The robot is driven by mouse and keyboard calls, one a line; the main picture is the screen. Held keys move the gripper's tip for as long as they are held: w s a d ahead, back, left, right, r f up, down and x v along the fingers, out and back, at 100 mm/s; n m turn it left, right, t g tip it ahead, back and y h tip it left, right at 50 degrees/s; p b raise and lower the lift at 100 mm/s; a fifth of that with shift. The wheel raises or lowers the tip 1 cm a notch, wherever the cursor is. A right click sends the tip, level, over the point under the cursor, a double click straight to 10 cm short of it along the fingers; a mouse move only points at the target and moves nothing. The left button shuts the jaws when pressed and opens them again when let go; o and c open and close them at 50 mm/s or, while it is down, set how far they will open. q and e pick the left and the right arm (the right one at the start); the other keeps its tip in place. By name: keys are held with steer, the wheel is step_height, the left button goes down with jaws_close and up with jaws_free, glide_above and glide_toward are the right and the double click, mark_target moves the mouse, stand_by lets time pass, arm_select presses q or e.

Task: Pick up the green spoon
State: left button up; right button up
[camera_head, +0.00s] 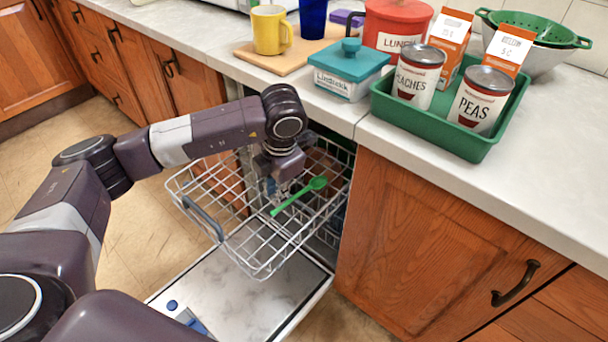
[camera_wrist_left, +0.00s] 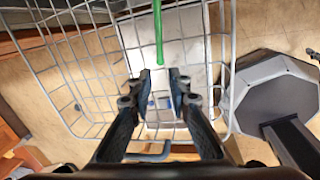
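The green spoon (camera_head: 299,196) lies slanted on the upper wire rack of the dishwasher, its bowl toward the upper right. In the left wrist view its handle (camera_wrist_left: 158,35) comes in from the top edge and ends near my fingertips; its bowl is out of that view. My right gripper is not in view.
The wire rack (camera_head: 262,262) is pulled out above the open dishwasher door (camera_head: 255,305). The counter (camera_head: 440,165) overhangs at the right, bearing a green tray (camera_head: 425,130) with cans and cartons, and a teal box (camera_head: 350,70). A yellow mug (camera_head: 268,32) stands on a board.

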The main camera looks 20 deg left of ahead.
mark_target(275, 211)
arm_select(q)
steer(key=shift+w+a+f, duration=0.2)
steer(key=shift+w+f, duration=0.15)
steer(key=shift+f, duration=0.4)
steer(key=shift+s+f, duration=0.2)
steer(key=shift+f, duration=0.55)
steer(key=f, duration=0.3)
steer(key=shift+w+a+f+b, duration=0.3)
steer(key=shift+f, duration=0.45)
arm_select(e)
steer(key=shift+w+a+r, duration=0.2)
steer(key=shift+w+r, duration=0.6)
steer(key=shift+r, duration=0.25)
arm_select(q)
jaws_close()
